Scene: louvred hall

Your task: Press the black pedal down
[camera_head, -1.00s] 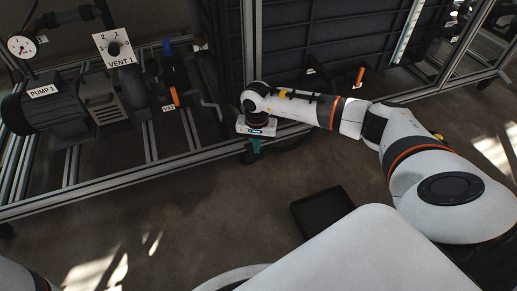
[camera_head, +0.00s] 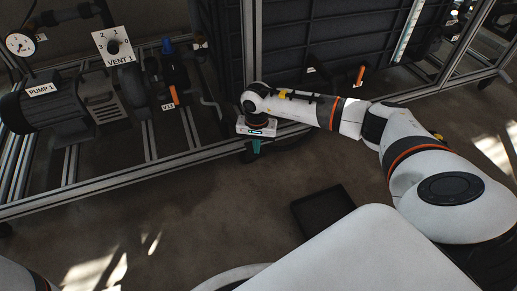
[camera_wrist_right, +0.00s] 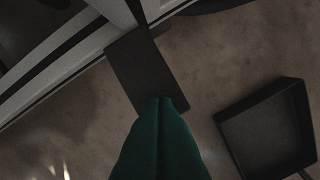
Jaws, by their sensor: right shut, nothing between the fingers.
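The black pedal (camera_wrist_right: 145,72) shows in the right wrist view as a dark flat plate beside the frame's metal rail. My right gripper (camera_wrist_right: 160,102) has its green fingers shut together and empty. Their tips overlap the near end of the pedal in this view; I cannot tell if they touch it. In the head view the right gripper (camera_head: 256,148) points down beside the lower rail, and the pedal is mostly hidden there by the hand. My left gripper is out of view.
A black open tray (camera_head: 322,209) lies on the floor, also in the right wrist view (camera_wrist_right: 268,128). The metal frame rail (camera_head: 150,169) carries a pump (camera_head: 55,110), a vent dial (camera_head: 114,48) and an orange-handled valve (camera_head: 174,96). The floor in front is mostly clear.

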